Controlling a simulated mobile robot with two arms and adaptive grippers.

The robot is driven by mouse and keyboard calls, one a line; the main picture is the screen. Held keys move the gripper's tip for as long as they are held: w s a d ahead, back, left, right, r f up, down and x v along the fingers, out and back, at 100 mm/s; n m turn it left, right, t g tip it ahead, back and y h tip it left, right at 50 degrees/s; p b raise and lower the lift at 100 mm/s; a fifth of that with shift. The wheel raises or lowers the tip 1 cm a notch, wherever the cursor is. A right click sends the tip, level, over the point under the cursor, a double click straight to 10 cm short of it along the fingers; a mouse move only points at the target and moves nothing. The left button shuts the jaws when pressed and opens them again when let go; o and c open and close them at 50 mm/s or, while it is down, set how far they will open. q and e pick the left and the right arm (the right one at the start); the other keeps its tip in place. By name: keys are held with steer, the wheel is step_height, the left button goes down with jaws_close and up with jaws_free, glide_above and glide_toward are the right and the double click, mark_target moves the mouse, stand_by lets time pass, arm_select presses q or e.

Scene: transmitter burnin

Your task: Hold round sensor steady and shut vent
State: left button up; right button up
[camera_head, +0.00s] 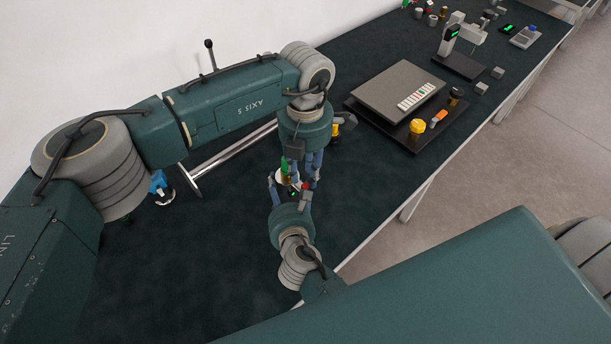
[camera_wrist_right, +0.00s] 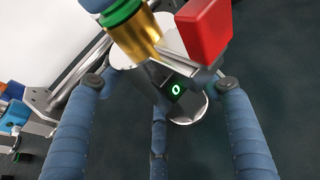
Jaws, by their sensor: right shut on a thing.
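The round sensor (camera_head: 281,178) stands between the fingers of my right gripper (camera_head: 289,188). In the right wrist view it is a silver round body (camera_wrist_right: 189,112) with a small dark display showing a green 0. A brass stem (camera_wrist_right: 137,38) with a green ring and a red block (camera_wrist_right: 206,30) on a metal arm sit above the body. I cannot tell which part is the vent. My right gripper is shut on the sensor. My left gripper (camera_head: 303,172) points down close above the sensor, and its fingertips partly overlap the sensor's top. Its opening is unclear.
A dark platform with a grey plate (camera_head: 391,82), a yellow knob (camera_head: 417,127) and an orange part is to the right. A metal bar (camera_head: 232,155) and a blue-topped fitting (camera_head: 158,183) lie left. The front dark tabletop (camera_head: 180,270) is clear.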

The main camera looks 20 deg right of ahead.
mark_target(306, 182)
steer(key=shift+d, duration=0.15)
arm_select(q)
step_height(306, 182, up, 9)
steer(key=shift+r, duration=0.2)
stand_by(0.3)
arm_select(e)
steer(key=o, duration=1.2)
arm_select(q)
steer(key=shift+d, duration=0.1)
arm_select(e)
steer(key=shift+o, duration=0.2)
steer(key=shift+s, duration=0.1)
